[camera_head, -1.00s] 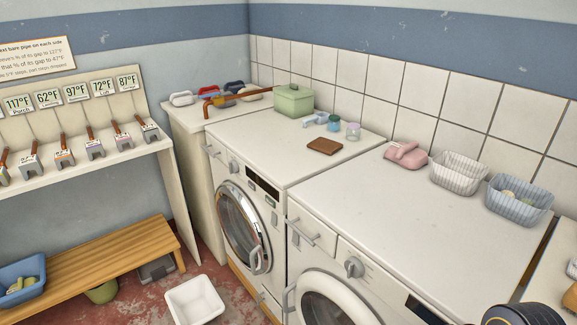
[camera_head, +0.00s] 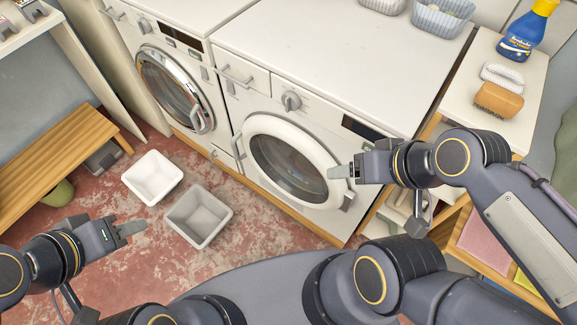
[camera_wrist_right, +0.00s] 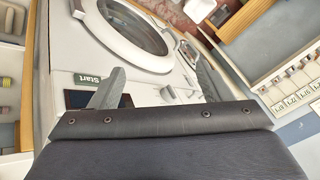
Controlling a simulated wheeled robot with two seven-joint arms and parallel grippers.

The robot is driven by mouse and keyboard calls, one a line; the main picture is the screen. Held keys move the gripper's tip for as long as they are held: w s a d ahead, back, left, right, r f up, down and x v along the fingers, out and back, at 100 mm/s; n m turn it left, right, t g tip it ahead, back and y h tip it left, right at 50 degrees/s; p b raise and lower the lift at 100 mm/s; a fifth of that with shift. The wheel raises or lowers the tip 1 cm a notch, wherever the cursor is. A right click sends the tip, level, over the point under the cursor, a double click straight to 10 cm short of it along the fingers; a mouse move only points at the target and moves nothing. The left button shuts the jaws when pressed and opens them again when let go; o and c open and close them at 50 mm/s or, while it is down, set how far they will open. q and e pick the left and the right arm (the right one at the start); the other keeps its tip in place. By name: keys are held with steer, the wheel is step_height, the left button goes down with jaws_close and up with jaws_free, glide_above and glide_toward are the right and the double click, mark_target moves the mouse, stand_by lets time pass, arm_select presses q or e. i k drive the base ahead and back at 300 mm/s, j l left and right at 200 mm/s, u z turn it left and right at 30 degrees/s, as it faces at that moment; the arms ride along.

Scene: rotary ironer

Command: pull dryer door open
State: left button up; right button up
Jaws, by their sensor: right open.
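Two front-loading machines stand side by side; I cannot tell by label which is the dryer. The farther one has a chrome-ringed door (camera_head: 172,90), also closed. My right gripper (camera_head: 343,172) is open and empty near the right edge of the white-ringed door; its fingers are spread in the wrist view (camera_wrist_right: 157,88). My left gripper (camera_head: 128,231) hangs over the floor, away from both doors; its jaw opening is unclear.
A white bin (camera_head: 152,177) and a grey bin (camera_head: 199,216) stand on the floor before the machines. A wooden bench (camera_head: 50,160) is at left. Red floor between bins and machines is bare.

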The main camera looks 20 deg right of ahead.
mark_target(337, 195)
steer(key=i+u, duration=0.1)
steer(key=u, duration=0.25)
steer(key=i+l+u, duration=0.1)
steer(key=u, duration=0.3)
steer(key=i+l+u, duration=0.1)
steer(key=u, duration=0.25)
